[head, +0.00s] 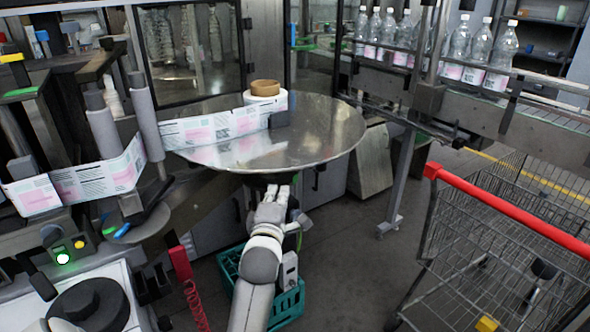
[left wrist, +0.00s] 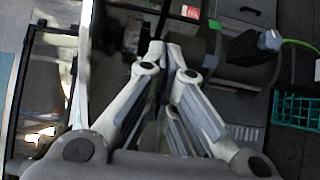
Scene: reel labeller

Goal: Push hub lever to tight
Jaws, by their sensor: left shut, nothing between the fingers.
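The round metal reel plate (head: 320,135) lies level in the middle of the head view, with a label web (head: 215,128) running over it. A dark hub part (head: 262,181) shows under its front edge. My left gripper (head: 277,190) is shut and empty, its fingertips just below that edge, by the hub part. I cannot tell whether they touch anything. In the left wrist view the closed fingers (left wrist: 164,50) point away, near dark parts under the plate. I cannot make out the hub lever or its position. My right gripper is not in view.
A teal crate (head: 285,300) stands on the floor beneath my left arm. A shopping cart (head: 500,210) with a red handle is at right. Bottles (head: 460,45) stand on a conveyor behind. A control box (head: 65,250) with a lit green button is at left.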

